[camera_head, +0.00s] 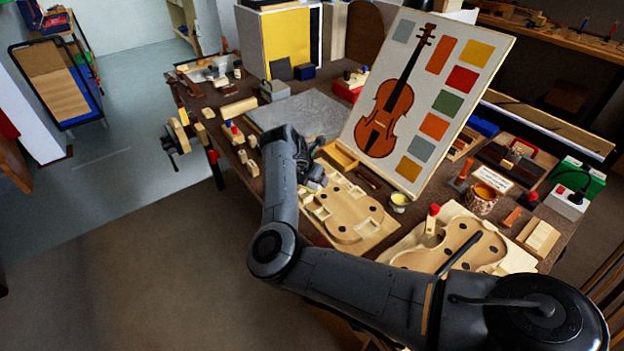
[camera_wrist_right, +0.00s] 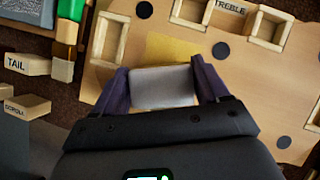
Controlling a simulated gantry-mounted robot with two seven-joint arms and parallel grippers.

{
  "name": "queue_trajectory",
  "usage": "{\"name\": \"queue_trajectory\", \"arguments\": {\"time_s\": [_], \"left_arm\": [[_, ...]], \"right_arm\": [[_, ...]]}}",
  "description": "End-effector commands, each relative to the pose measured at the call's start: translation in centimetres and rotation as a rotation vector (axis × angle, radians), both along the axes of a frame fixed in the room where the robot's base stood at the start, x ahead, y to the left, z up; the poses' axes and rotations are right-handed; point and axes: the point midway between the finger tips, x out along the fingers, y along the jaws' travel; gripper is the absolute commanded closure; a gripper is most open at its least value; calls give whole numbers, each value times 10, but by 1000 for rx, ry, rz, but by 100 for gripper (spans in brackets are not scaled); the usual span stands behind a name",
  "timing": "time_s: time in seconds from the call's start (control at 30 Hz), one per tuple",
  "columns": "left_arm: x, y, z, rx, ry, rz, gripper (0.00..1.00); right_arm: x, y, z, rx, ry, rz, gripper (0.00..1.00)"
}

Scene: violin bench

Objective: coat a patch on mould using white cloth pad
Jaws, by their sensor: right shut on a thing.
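My right gripper (camera_head: 318,182) is at the left end of the wooden violin-shaped mould (camera_head: 352,212) in the head view. In the right wrist view my right gripper (camera_wrist_right: 158,80) is shut on the white cloth pad (camera_wrist_right: 163,88), with one dark finger on each side. The pad is over the mould (camera_wrist_right: 265,85), beside a yellowish patch (camera_wrist_right: 172,47) on its face. I cannot tell whether the pad touches the mould. The gripper and pad hide part of the mould. My left gripper is not in view.
Blocks marked TAIL (camera_wrist_right: 27,64) and SCROLL (camera_wrist_right: 28,106) lie beside the mould. A block marked TREBLE (camera_wrist_right: 230,7) is at its edge. A violin colour board (camera_head: 420,95) stands behind. A small pale-yellow cup (camera_head: 399,202) and a second violin form (camera_head: 465,240) are to the right.

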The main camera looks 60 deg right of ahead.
Motion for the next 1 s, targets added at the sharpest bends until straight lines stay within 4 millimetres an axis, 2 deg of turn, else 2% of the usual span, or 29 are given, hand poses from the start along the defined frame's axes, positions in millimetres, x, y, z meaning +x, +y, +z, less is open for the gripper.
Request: {"name": "queue_trajectory", "arguments": {"time_s": [0.03, 0.6, 0.77, 1.0], "left_arm": [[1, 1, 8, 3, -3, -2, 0], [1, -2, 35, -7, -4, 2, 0], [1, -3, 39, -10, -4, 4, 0], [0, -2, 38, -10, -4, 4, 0]], "right_arm": [[0, -1, 19, -2, -5, -3, 54], [-6, -5, 66, 0, -2, -10, 54], [-7, -6, 75, 0, -1, -11, 54], [-8, -7, 75, 0, -1, -11, 54]]}}
